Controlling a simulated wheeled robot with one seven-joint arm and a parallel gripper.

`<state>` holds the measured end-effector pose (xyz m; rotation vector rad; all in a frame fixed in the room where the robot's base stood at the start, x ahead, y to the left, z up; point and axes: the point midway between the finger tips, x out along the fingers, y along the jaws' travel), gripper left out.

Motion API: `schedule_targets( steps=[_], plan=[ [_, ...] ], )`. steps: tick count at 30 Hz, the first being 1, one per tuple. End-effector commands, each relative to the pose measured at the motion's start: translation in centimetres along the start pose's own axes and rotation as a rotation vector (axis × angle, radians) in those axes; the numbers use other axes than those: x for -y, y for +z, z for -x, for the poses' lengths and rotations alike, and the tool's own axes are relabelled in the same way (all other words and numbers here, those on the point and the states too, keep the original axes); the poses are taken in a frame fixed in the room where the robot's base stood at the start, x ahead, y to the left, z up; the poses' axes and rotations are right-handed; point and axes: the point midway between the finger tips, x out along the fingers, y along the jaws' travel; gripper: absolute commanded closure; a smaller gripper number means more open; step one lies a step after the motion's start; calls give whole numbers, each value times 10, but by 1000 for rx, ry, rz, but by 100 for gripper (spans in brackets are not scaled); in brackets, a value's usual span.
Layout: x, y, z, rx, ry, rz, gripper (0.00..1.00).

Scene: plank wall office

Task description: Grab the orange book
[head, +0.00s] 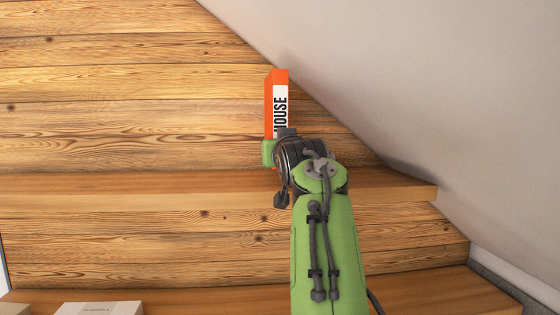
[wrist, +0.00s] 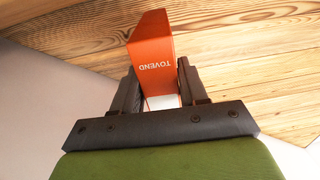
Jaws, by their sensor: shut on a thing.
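The orange book (head: 269,100) stands upright in the head view, with a white panel on its spine reading "HOUSE". In the wrist view the orange book (wrist: 152,52) shows an orange face with the word "TOVEND", and a white part low between the fingers. My gripper (wrist: 163,85) is shut on the book, with one dark finger on each side of it. In the head view my gripper (head: 270,150) is at the book's lower end, and my green arm hides part of it. I cannot tell whether the book touches the shelf.
A wooden shelf (head: 130,187) runs along the plank wall (head: 120,100) behind my arm. A sloped pale ceiling (head: 430,80) closes in on the right. A lower wooden surface (head: 420,293) carries a pale box (head: 100,308) at the left. The shelf's left part is clear.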

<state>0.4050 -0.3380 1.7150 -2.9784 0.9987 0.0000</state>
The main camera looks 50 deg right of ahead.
Motion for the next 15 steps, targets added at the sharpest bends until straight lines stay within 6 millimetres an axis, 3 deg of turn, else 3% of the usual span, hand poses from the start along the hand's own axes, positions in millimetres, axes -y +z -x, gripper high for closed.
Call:
schedule_targets(
  steps=[2,10,15],
  plan=[
    [-1,-16,1,-9,3,3,100],
    [-1,-34,1,-8,1,1,100],
    [24,-29,26,-9,-6,0,100]
  ],
)
